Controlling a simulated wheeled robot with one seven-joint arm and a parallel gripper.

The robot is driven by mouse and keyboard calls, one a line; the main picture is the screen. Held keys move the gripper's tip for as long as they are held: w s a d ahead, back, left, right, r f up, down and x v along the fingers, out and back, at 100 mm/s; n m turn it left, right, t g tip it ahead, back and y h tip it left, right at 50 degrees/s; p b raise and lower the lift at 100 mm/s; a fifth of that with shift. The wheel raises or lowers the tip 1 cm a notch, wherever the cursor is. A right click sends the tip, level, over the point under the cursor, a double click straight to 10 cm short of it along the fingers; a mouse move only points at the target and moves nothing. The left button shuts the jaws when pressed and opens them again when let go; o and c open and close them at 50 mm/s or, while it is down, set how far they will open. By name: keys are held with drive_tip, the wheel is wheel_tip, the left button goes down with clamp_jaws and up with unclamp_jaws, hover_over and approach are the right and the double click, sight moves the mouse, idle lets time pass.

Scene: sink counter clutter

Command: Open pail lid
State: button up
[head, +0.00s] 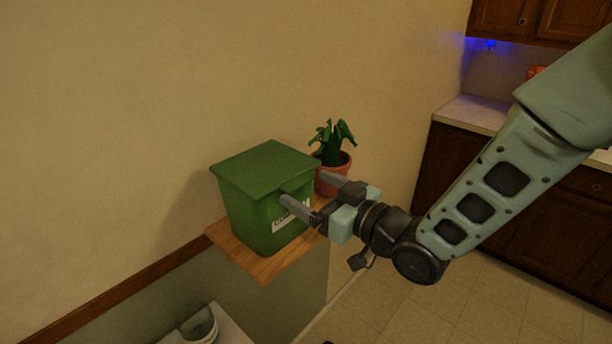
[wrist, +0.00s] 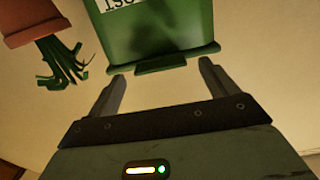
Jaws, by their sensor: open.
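The green pail (head: 255,215) stands upright on a small wooden shelf, with a white label on its front. Its green lid (head: 265,163) lies flat and closed on top. In the wrist view, the pail (wrist: 155,30) appears upside down, with the lid's edge and its front tab (wrist: 160,66) toward my fingers. My gripper (head: 303,188) is open and empty in front of the pail, near lid height. In the wrist view, the fingertips (wrist: 162,71) are spread to either side of the tab; I cannot tell whether they touch the lid.
A potted plant (head: 333,182) stands just right of the pail, close to my fingers; it also shows in the wrist view (wrist: 62,66). The wooden shelf (head: 262,267) is narrow, with a wall behind it. A kitchen counter (head: 475,115) is at the right, with open floor before it.

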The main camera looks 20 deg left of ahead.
drive_tip(key=shift+x, duration=1.05)
